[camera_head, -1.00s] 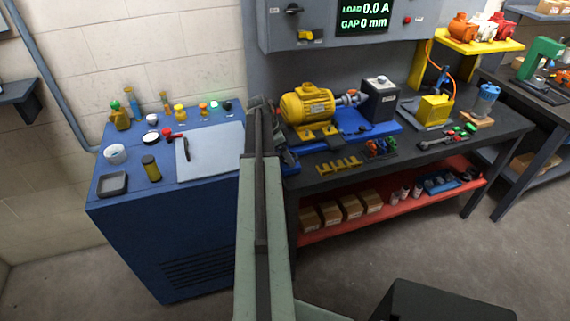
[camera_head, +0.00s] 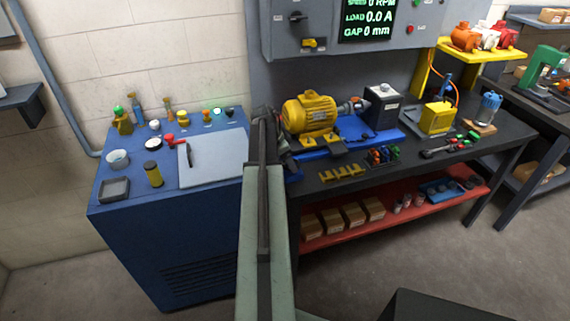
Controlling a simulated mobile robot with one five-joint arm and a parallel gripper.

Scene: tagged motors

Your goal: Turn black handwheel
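I cannot make out a black handwheel for sure. A yellow motor (camera_head: 311,114) sits on a blue base plate (camera_head: 345,142) on the dark workbench, with a shaft coupling toward a dark block (camera_head: 382,106) on its right. Dark and blue parts (camera_head: 286,160) show at the bench's left end, partly hidden by my arm. My arm stretches forward from the bottom middle to a dark joint left of the motor. My gripper itself cannot be seen.
A blue cabinet (camera_head: 170,232) on the left carries bottles, cups and a grey board (camera_head: 213,160). A control panel (camera_head: 330,25) hangs above the bench. A red lower shelf (camera_head: 340,237) holds boxes. Bare floor lies in front.

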